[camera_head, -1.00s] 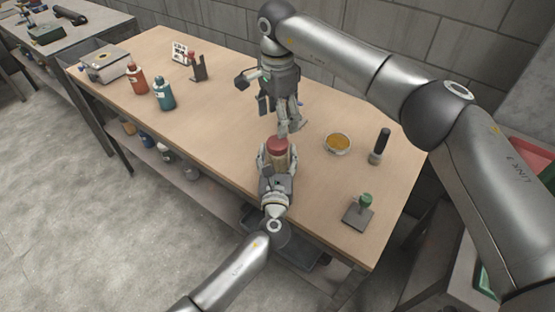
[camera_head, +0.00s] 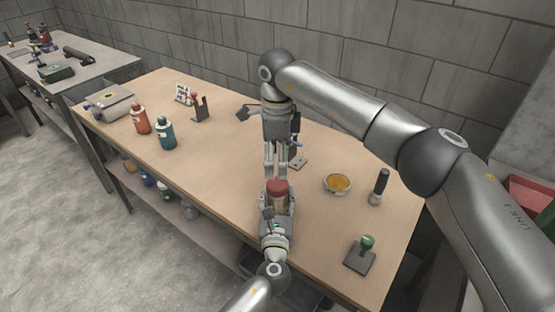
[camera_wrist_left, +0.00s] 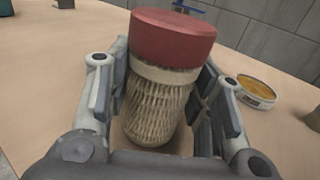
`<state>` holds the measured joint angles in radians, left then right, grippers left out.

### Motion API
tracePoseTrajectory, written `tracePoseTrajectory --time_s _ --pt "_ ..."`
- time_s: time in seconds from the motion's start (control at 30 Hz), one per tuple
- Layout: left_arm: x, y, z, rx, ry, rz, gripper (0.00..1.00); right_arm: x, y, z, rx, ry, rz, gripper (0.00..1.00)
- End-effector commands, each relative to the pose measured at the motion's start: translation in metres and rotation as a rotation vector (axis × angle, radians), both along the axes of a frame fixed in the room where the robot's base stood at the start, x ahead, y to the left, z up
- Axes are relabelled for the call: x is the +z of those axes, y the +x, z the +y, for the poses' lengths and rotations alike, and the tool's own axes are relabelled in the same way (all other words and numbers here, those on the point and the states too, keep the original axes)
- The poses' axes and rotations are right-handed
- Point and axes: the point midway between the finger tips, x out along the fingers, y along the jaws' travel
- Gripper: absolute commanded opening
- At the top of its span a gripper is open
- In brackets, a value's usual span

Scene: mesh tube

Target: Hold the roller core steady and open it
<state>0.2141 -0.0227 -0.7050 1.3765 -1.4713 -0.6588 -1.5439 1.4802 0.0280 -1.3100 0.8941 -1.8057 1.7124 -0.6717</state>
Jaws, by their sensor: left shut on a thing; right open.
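The roller core (camera_head: 279,200) is a pale mesh cylinder with a red cap (camera_head: 277,186). It stands near the table's front edge, roughly upright in the head view. My left gripper (camera_head: 277,205) is shut on its mesh body from the front. In the left wrist view the roller core (camera_wrist_left: 158,100) sits between the two finger pads of my left gripper (camera_wrist_left: 160,105), its red cap (camera_wrist_left: 173,35) above them. My right gripper (camera_head: 276,174) is open, pointing down, just behind and above the cap. Whether its fingertips touch the cap cannot be told.
A round dish of orange contents (camera_head: 337,184) and a black-handled tool (camera_head: 378,187) stand to the right. A green-knobbed stamp on a plate (camera_head: 361,254) lies front right. Orange (camera_head: 141,119) and teal (camera_head: 166,133) bottles stand left. The table's left middle is clear.

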Motion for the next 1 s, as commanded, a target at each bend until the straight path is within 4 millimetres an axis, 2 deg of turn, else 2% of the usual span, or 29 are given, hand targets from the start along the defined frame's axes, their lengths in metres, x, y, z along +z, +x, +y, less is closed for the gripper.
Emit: tracePoseTrajectory --time_s 1.0 --pt "-0.0018 -0.0005 0.0003 0.000 0.001 0.003 0.00 -0.0007 -0.0001 0.0003 -1.637 0.001 0.001 0.70"
